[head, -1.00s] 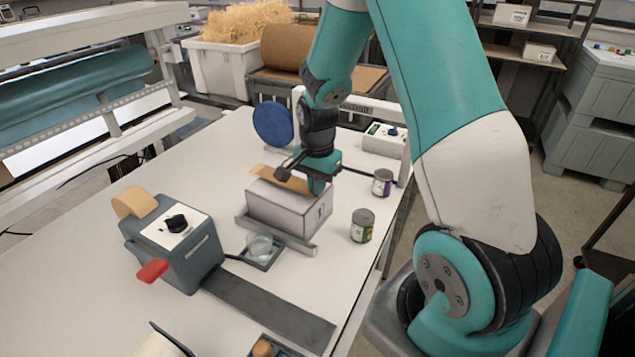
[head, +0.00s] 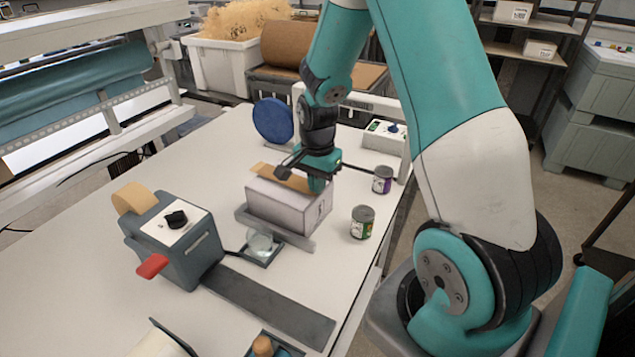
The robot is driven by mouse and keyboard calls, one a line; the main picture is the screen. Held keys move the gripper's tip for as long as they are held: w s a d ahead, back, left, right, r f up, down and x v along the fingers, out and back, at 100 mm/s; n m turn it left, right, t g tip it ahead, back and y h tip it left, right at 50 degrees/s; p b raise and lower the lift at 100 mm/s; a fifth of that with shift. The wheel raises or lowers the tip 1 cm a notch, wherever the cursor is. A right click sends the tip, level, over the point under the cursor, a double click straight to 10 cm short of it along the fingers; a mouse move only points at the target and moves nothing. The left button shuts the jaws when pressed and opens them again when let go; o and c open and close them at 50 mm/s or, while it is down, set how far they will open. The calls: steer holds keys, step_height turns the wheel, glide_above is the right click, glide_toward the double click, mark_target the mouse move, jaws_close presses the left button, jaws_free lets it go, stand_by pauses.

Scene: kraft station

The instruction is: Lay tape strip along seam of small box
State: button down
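The small box (head: 285,207) is a pale carton standing on the white table against a grey metal rail. A tan tape strip (head: 270,172) shows along its top, toward the far left edge, and runs under my gripper. My gripper (head: 317,183) points down at the right part of the box top, at or just above the tape. Its fingers are partly hidden by its own body, so I cannot tell how far they are apart or whether they touch the strip. The tape dispenser (head: 175,240), grey with a tan roll and red lever, stands at the front left.
Two cans (head: 362,222) (head: 382,180) stand close to the right of the box. A small tray with a glass dish (head: 260,246) sits in front of the rail (head: 275,231). A blue disc (head: 273,121) and a white device (head: 384,138) are behind.

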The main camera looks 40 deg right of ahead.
steer(key=shift+f+b, duration=0.35)
steer(key=shift+f, duration=0.1)
stand_by(0.5)
steer(key=c, duration=1.3)
jaws_free()
steer(key=shift+r, duration=0.2)
steer(key=shift+r+p, duration=1.95)
steer(key=shift+r, duration=0.2)
